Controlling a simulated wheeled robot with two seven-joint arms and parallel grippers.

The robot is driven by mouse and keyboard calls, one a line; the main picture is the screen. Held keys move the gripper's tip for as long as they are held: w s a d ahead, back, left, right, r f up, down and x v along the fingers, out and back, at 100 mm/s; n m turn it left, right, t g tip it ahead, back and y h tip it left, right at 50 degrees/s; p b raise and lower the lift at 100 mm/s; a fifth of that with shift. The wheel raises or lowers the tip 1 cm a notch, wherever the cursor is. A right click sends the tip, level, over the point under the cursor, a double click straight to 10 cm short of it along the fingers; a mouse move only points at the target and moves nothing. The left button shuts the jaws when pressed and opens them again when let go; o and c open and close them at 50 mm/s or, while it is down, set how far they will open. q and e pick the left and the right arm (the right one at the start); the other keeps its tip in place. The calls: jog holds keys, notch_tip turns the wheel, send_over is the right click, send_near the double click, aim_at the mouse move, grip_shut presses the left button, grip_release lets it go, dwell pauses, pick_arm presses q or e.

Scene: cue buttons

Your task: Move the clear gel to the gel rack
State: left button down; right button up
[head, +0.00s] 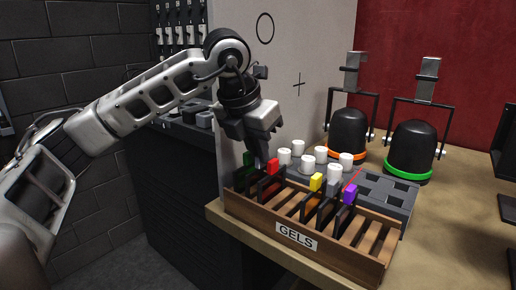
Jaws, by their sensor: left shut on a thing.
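The gel rack (297,238) is a slatted wooden box labelled GELS at the front edge of the wooden table. Dark-framed gels stand in it, with green (249,158), red (273,166), yellow (316,182) and purple (350,193) tabs. My left gripper (260,164) points down over the rack's left end, between the green and red tabs. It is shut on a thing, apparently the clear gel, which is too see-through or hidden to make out. Whether that gel touches the rack cannot be told. My right gripper is out of view.
Behind the rack is a grey panel (384,192) with several white knobs (308,163). Two black domed lamps stand behind, one with an orange ring (348,130), one with a green ring (411,148). A pale wall panel (295,80) rises close behind my left gripper.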

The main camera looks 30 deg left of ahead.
pick_arm(q)
jog(key=c, duration=1.4)
grip_release()
jog(key=shift+c, duration=0.2)
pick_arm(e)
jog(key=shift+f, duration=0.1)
pick_arm(q)
jog(key=shift+r, duration=0.1)
jog(key=p+v, duration=0.3)
jog(key=v, duration=1.2)
jog(key=shift+r, duration=0.35)
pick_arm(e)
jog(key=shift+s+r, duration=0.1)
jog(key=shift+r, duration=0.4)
pick_arm(q)
jog(key=shift+s, duration=0.1)
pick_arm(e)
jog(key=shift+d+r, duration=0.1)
